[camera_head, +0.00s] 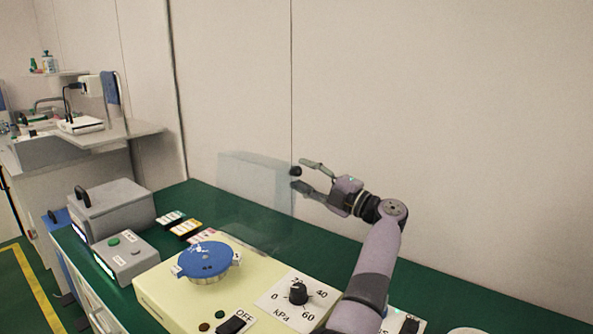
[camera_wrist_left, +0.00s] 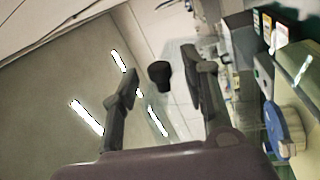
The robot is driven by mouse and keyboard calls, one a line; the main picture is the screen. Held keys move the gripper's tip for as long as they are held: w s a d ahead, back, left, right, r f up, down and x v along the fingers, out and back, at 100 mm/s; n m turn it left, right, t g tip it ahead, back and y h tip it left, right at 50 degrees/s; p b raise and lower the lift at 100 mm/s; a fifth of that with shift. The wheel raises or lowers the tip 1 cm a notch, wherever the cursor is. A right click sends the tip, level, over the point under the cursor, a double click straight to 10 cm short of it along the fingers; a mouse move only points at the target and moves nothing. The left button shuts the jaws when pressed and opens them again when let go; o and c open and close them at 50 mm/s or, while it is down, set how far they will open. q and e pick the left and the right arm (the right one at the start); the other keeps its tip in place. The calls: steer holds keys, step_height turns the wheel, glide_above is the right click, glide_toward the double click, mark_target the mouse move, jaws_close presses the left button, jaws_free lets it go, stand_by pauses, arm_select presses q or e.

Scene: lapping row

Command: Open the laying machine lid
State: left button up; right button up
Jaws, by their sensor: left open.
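The laying machine (camera_head: 165,289) is a cream box with a round blue-topped part (camera_head: 206,259) on the green bench. Its clear lid (camera_head: 250,185) stands raised, roughly upright, behind the blue part; its transparent edges are faint. A black knob (camera_head: 296,171) shows at the lid's upper right edge. My left gripper (camera_head: 301,174) is open at the knob. In the left wrist view the knob (camera_wrist_left: 160,74) lies between the two spread fingers (camera_wrist_left: 163,82), with gaps on both sides. The blue part (camera_wrist_left: 284,130) also shows there at right. My right gripper is not in view.
A kPa dial (camera_head: 298,293) and an OFF switch (camera_head: 231,325) sit on the machine's front. Grey boxes (camera_head: 115,208) stand at the bench's left. The wall (camera_head: 400,100) rises close behind. Bare green bench (camera_head: 460,300) lies at the right.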

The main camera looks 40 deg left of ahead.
arm_select(q)
steer(key=shift+x, duration=1.55)
jaws_close()
